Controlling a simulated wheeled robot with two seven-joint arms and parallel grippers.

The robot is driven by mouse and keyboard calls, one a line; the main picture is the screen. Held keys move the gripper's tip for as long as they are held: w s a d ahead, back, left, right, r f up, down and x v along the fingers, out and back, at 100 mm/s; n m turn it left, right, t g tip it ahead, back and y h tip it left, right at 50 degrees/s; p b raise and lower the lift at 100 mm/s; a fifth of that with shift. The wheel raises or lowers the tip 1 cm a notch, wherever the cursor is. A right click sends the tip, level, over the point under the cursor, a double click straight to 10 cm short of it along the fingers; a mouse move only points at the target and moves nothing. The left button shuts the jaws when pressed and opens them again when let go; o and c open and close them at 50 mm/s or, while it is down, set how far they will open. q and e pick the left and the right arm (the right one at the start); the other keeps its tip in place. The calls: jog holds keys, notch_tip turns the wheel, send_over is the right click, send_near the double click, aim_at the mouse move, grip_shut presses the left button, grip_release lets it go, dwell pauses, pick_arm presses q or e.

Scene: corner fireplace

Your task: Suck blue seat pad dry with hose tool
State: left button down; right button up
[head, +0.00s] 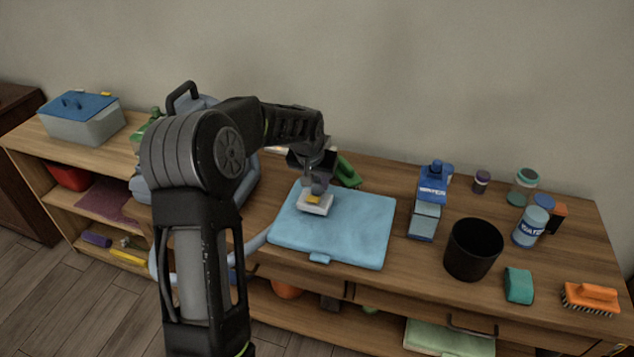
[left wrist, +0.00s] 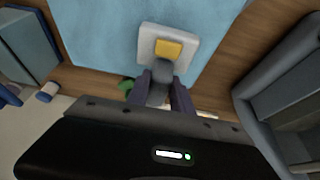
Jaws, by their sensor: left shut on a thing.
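The blue seat pad (head: 352,230) lies flat on the wooden sideboard top. It also fills the upper middle of the left wrist view (left wrist: 100,35). My left gripper (head: 318,184) is above the pad's left part, shut on the grey neck of the hose tool. The tool's pale, flat head (head: 315,207) with a yellow patch points down at the pad and shows in the left wrist view (left wrist: 166,48). I cannot tell whether the head touches the pad. A pale blue hose (head: 254,243) runs left of the pad. My right gripper is not in view.
A blue-grey machine with a black handle (head: 183,95) stands left, partly behind my arm. Right of the pad are a blue bottle (head: 433,182), a black cup (head: 473,250), a labelled jar (head: 530,226), a teal sponge (head: 519,286) and an orange brush (head: 591,297). A green object (head: 348,171) lies behind the pad.

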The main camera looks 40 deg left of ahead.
pick_arm(q)
jog(key=shift+r+p, duration=1.7)
jog(key=shift+r, duration=1.25)
